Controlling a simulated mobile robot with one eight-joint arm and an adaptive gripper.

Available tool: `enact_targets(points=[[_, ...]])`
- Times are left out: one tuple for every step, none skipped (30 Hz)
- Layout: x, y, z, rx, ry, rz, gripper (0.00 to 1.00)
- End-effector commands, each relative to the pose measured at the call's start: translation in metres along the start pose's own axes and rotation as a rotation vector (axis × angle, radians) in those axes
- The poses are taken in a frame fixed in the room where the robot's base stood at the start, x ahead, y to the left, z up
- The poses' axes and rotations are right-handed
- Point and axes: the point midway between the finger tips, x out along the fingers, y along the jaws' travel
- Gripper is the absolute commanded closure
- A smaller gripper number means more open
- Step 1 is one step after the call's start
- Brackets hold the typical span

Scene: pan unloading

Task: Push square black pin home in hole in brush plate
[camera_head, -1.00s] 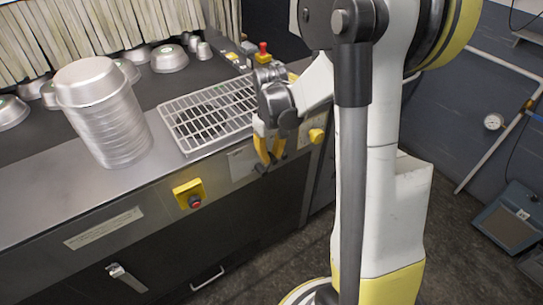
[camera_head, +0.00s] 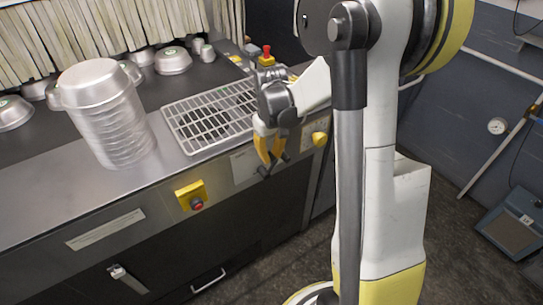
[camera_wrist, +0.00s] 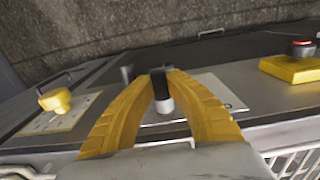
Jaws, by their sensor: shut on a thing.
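My gripper (camera_head: 271,166) is at the front panel of the machine, with its two yellow fingers pointing down. In the wrist view, the fingertips (camera_wrist: 161,76) are closed on a small black pin (camera_wrist: 160,87). A short grey cylindrical piece (camera_wrist: 164,105) shows directly below the pin, in line with it. A pale plate (camera_wrist: 208,110) lies on the panel beside and behind the fingers; it also shows in the head view (camera_head: 245,167). The hole is hidden, and I cannot tell how deep the pin sits.
A white wire rack (camera_head: 212,120) lies on the worktop just beside my gripper. A stack of metal pans (camera_head: 118,125) stands left of it. A yellow box with a red button (camera_head: 191,195) and a yellow knob (camera_head: 319,139) stick out of the front. A grey post (camera_wrist: 127,73) stands near the fingers.

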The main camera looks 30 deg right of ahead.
Motion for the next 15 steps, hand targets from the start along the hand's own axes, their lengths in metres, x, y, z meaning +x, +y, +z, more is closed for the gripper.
enact_targets(points=[[0.000, 0.000, 0.001, 0.000, -0.001, 0.000, 1.00], [0.000, 0.000, 0.001, 0.000, -0.001, 0.000, 1.00], [0.000, 0.000, 0.001, 0.000, -0.001, 0.000, 0.72], [0.000, 0.000, 0.001, 0.000, -0.001, 0.000, 0.63], [0.000, 0.000, 0.001, 0.000, -0.001, 0.000, 0.62], [0.000, 0.000, 0.001, 0.000, -0.001, 0.000, 0.62], [0.000, 0.000, 0.001, 0.000, -0.001, 0.000, 0.62], [0.000, 0.000, 0.001, 0.000, -0.001, 0.000, 0.62], [0.000, 0.000, 0.001, 0.001, -0.001, 0.000, 0.62], [0.000, 0.000, 0.001, 0.001, -0.001, 0.000, 0.62], [0.000, 0.000, 0.001, 0.001, -0.001, 0.001, 0.62], [-0.001, 0.000, 0.001, 0.001, -0.001, 0.001, 0.62], [-0.003, 0.000, 0.001, 0.001, -0.001, 0.001, 0.62], [-0.005, 0.000, 0.001, 0.001, -0.001, 0.001, 0.62], [-0.010, 0.000, 0.001, 0.001, -0.001, 0.001, 0.62]])
